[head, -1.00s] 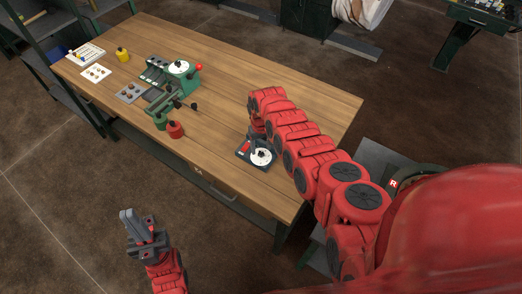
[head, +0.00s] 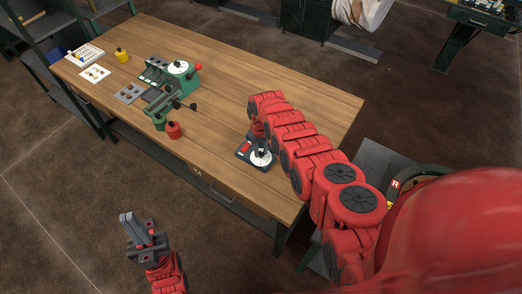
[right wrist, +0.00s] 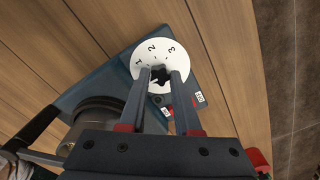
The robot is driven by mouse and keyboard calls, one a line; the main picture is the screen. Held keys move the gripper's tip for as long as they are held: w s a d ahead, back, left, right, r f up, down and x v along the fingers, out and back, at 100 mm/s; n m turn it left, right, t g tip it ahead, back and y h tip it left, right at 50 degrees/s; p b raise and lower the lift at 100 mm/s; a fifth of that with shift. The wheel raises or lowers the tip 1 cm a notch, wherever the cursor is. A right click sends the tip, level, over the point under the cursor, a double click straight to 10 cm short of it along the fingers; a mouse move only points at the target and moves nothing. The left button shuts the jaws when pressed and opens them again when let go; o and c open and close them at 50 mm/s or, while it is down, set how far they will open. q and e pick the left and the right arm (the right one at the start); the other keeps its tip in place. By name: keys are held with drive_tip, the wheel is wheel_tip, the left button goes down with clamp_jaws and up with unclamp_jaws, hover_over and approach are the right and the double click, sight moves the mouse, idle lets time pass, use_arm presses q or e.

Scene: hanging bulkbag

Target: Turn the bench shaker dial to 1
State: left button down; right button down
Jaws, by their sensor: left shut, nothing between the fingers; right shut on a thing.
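The bench shaker (head: 243,153), a dark blue-grey box, sits at the table's near edge in the head view, partly covered by my right arm. Its white dial plate (right wrist: 150,50) carries the numbers 1, 2 and 3 in the right wrist view. The black dial knob (right wrist: 160,76) is between the fingertips of my right gripper (right wrist: 161,73), which is shut on it. I cannot tell which number the knob points at. My left gripper (head: 129,219) is shut and empty, low in front of the table and away from the shaker.
The wooden table (head: 215,88) has clear room in its middle. A green machine (head: 170,90), a red container (head: 174,130), a yellow container (head: 122,55) and a white tray (head: 84,53) stand toward its left. A shelf rack stands at the far left.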

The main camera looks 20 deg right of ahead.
drive_tip(key=shift+f+m, duration=0.1)
drive_tip(key=shift+m, duration=1.3)
drive_tip(key=shift+f+m+b, duration=0.2)
drive_tip(key=shift+m+b, duration=0.6)
drive_tip(key=m+b, duration=0.2)
drive_tip(key=m, duration=0.1)
drive_tip(key=shift+b, duration=0.3)
drive_tip(key=shift+r+m+b, duration=0.15)
drive_tip(key=shift+m+b, duration=0.75)
drive_tip(key=shift+m, duration=0.3)
drive_tip(key=shift+s, duration=0.1)
